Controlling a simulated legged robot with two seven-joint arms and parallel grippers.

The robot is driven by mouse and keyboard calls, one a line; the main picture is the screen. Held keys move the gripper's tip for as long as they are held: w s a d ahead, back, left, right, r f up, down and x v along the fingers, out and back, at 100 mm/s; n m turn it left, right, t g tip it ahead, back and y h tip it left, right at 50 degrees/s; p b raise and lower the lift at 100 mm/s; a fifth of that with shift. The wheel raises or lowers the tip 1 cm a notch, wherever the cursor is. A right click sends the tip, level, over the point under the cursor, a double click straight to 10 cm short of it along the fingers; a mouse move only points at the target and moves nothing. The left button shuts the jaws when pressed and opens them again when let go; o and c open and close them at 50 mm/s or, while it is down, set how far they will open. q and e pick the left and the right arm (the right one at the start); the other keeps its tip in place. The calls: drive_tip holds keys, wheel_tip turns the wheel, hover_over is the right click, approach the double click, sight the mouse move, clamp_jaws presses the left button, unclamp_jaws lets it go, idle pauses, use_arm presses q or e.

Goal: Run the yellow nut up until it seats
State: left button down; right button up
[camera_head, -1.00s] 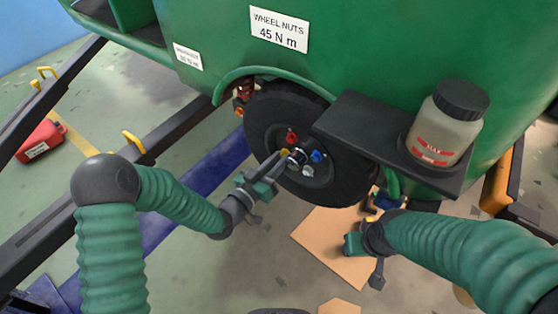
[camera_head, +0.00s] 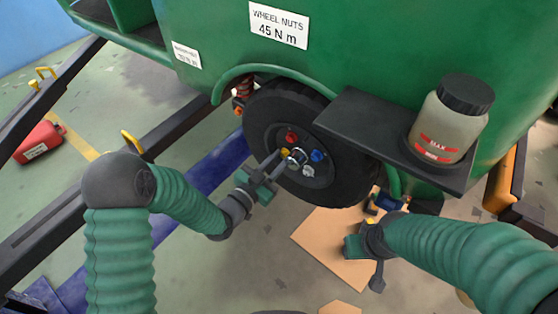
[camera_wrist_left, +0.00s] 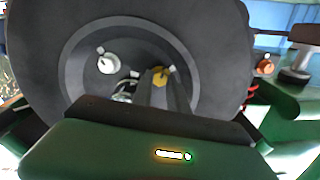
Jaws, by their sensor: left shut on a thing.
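The yellow nut (camera_head: 285,153) is on the wheel (camera_head: 262,122), left of the metal hub centre (camera_head: 297,157). It also shows in the left wrist view (camera_wrist_left: 160,76), at the tips of my fingers. My left gripper (camera_head: 278,160) reaches the wheel face from the lower left and is shut on the yellow nut. The fingers hide part of the nut, and I cannot tell whether it touches the rim. My right gripper (camera_head: 352,245) hangs below the wheel at the right, away from the nuts; its jaws are not clear.
Red (camera_head: 291,137), blue (camera_head: 317,156) and white (camera_head: 308,171) nuts sit around the hub. A black shelf (camera_head: 350,122) with a bottle (camera_head: 447,125) juts out right of the wheel. A cardboard sheet (camera_head: 318,240) lies on the floor below. Dark rails (camera_head: 75,190) run at left.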

use_arm(q)
drive_tip(key=shift+a+f, duration=0.15)
drive_tip(key=shift+f, duration=0.05)
drive_tip(key=c, duration=1.6)
unclamp_jaws()
drive_tip(key=o, duration=0.3)
drive_tip(key=shift+r, duration=0.15)
drive_tip(key=shift+s, duration=0.1)
drive_tip(key=shift+s+a, duration=0.2)
drive_tip(key=shift+s, duration=0.05)
drive_tip(key=p+v, duration=0.3)
drive_tip(key=v, duration=1.3)
drive_tip(key=shift+a, duration=0.1)
